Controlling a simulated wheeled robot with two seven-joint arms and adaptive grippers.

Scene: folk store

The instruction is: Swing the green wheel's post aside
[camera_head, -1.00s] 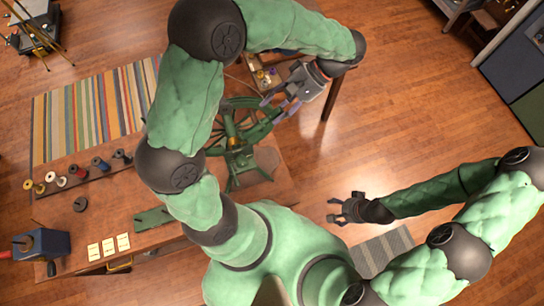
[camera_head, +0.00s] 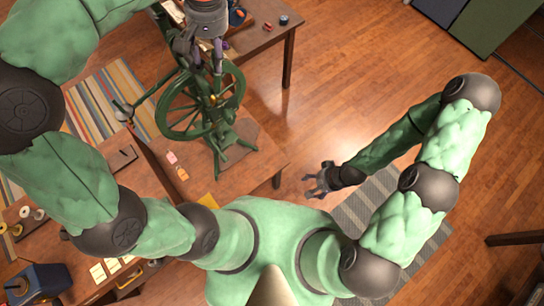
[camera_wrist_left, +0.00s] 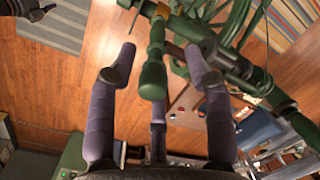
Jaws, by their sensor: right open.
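The green spinning wheel (camera_head: 200,105) stands on the wooden table in the head view, its spoked wheel tilted. My left gripper (camera_head: 207,62) is above its upper part, near the top of a green post. In the left wrist view, the rounded end of a green post (camera_wrist_left: 153,82) lies between the purple fingers of my left gripper (camera_wrist_left: 158,75). The fingers look spread, with gaps on both sides of the post. Its contact with the middle finger cannot be told. My right gripper (camera_head: 316,180) is open and empty over the floor, right of the table.
The wooden table (camera_head: 265,165) carries small coloured items and a yellow piece near the wheel. Spools (camera_head: 38,214) and a blue box (camera_head: 38,285) are at the lower left. The wooden floor (camera_head: 350,75) is open to the right; a striped rug (camera_head: 355,212) lies there.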

